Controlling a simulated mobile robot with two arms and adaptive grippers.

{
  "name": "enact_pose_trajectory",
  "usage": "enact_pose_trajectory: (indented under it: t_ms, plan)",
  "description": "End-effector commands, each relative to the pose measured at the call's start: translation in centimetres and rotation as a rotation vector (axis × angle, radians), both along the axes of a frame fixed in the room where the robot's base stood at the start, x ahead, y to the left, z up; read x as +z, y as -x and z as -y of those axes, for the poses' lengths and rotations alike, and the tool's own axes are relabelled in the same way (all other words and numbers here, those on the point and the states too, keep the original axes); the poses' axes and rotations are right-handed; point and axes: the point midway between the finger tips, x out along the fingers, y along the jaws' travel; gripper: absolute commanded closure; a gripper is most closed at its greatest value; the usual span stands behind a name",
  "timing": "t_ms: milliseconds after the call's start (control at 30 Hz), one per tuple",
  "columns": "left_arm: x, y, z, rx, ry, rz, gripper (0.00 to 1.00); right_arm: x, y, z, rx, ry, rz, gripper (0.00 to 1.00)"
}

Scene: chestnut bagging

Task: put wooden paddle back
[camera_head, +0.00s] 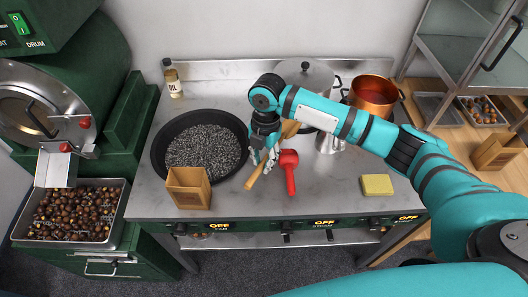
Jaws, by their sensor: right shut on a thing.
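The wooden paddle (255,178) has a long pale wooden handle. It lies at a slant over the steel counter, between the black pan (158,150) and a red-handled scoop (289,178). My right gripper (262,157) reaches down over the paddle and is shut on it. The paddle's far end is partly hidden behind my right arm. I cannot tell whether the paddle touches the counter. My left gripper is not in view.
Dark gravel fills the pan; an open wooden box (188,190) stands at its front edge. A yellow sponge (377,185) lies at right. A lidded pot (306,80) and a copper pot (374,95) stand behind my arm. A chestnut tray (70,238) is at left.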

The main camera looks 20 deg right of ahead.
Motion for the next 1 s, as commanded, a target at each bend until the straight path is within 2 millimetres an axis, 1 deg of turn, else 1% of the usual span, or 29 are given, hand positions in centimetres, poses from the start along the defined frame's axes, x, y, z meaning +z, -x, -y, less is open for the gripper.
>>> enact_pose_trajectory:
  t_ms: [33, 100, 200, 300, 433, 567, 767, 1000]
  plan:
    - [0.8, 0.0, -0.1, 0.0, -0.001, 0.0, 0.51, 0.2, -0.3, 0.1, 0.113, 0.018, 0.019, 1.0]
    - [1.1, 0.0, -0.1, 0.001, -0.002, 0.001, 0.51, -0.3, -0.5, 0.2, 0.261, 0.035, 0.044, 1.0]
    - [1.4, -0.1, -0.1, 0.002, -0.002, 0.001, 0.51, -0.8, -0.8, 0.4, 0.411, 0.047, 0.074, 1.0]
    - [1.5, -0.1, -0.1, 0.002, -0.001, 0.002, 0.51, -1.1, -1.0, 0.5, 0.491, 0.051, 0.09, 1.0]
    - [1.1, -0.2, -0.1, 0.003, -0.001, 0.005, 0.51, -1.6, -1.1, 0.5, 0.52, 0.052, 0.097, 1.0]
    - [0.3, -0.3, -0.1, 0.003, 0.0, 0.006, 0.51, -2.4, -1.1, 0.5, 0.519, 0.052, 0.097, 1.0]
    - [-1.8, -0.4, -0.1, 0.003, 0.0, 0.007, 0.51, -4.4, -1.0, 0.5, 0.518, 0.051, 0.096, 1.0]
    - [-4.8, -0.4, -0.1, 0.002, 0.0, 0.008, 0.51, -7.2, -1.0, 0.5, 0.517, 0.052, 0.097, 1.0]
